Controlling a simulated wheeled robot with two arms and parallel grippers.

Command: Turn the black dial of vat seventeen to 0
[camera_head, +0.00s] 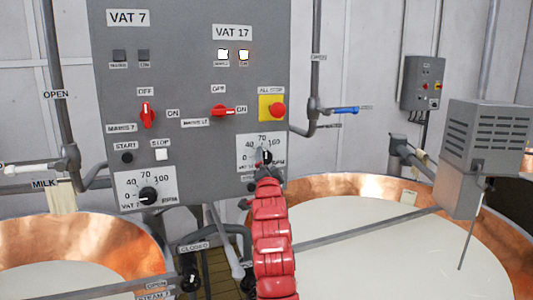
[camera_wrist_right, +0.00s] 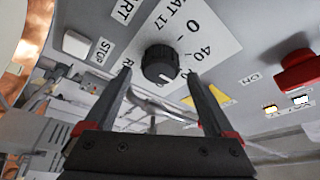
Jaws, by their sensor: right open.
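The black dial of vat 17 (camera_wrist_right: 160,63) sits on a white scale plate (camera_wrist_right: 226,45) on the grey control panel. Its white mark points to the lower right in the right wrist view, away from the 0. The exact number it meets is hidden. My right gripper (camera_wrist_right: 160,76) is open, with one finger to each side of the dial and nothing held. I cannot tell whether the fingers touch it. In the head view my red right arm comes up from below, and its gripper (camera_head: 264,163) partly covers the dial. My left gripper is not in view.
On the panel (camera_head: 190,60), a red switch (camera_head: 221,110) and the red all-stop button (camera_head: 277,110) are above the dial. Vat 7's dial (camera_head: 148,195) is to the left. A blue-handled valve (camera_head: 344,110) is to the right. Copper vats stand below.

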